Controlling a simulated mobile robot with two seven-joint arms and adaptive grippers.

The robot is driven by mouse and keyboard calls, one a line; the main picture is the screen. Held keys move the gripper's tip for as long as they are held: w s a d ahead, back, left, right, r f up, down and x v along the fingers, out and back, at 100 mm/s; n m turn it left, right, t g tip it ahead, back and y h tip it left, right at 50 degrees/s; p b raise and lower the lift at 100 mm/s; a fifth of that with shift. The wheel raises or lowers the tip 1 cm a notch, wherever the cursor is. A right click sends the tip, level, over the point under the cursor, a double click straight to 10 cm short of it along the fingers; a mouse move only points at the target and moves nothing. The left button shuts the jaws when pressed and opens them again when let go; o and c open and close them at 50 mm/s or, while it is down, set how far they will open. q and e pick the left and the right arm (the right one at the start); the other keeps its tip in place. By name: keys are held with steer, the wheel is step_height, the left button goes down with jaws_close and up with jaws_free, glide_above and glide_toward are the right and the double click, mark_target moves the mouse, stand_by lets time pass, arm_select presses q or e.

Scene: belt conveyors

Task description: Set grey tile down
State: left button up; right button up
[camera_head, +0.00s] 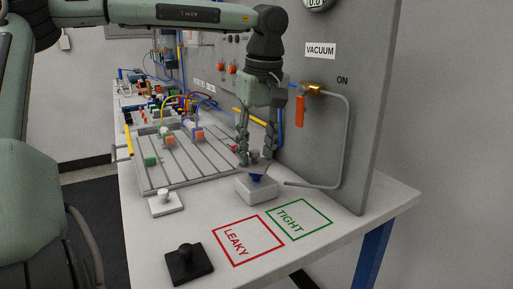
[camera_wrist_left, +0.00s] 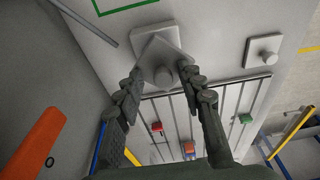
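The grey tile (camera_wrist_left: 160,52) is a square plate with a round knob, turned like a diamond in the left wrist view. My right gripper is out of view.
A white tile (camera_head: 167,206) and a black tile (camera_head: 188,266), both with knobs, lie on the bench. Red LEAKY (camera_head: 247,240) and green TIGHT (camera_head: 300,219) outlines are empty. A slotted plate (camera_head: 190,165) stands behind. An upright panel with an orange valve handle (camera_head: 299,112) bounds the right.

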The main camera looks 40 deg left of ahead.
mark_target(261, 166)
arm_select(q)
step_height(261, 166, up, 12)
steer(key=d, duration=0.1)
steer(key=shift+s+d, duration=0.25)
steer(key=shift+d, duration=0.15)
